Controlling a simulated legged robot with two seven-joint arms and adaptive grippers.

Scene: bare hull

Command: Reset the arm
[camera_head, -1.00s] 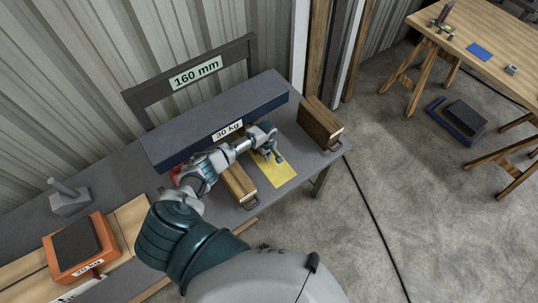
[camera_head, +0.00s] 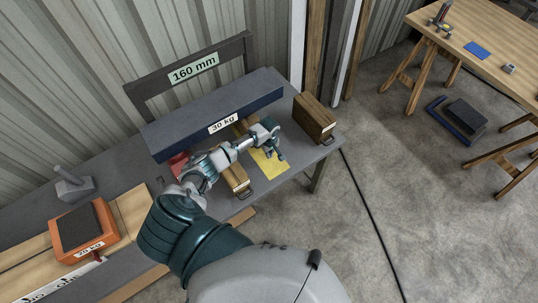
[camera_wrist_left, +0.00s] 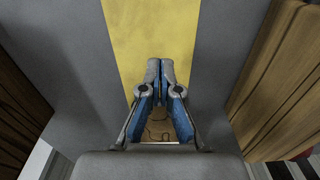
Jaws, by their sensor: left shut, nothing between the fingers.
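My left arm reaches in from the bottom of the head view. My left gripper (camera_head: 278,152) is over the yellow strip (camera_head: 273,166) on the grey bench. In the left wrist view the gripper (camera_wrist_left: 161,68) has its fingertips together and empty, over the yellow strip (camera_wrist_left: 150,25). A wooden block with a handle (camera_head: 235,180) lies beside the arm, partly hidden by it. Another wooden block (camera_head: 314,118) stands to the right of the gripper, apart from it. My right gripper is not in view.
A dark blue 30 kg beam (camera_head: 190,128) lies behind my forearm, below a frame marked 160 mm (camera_head: 193,68). An orange weight (camera_head: 82,240) and a hammer-like tool (camera_head: 73,186) are at left. Open floor (camera_head: 400,190) separates this bench from a wooden table (camera_head: 492,55).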

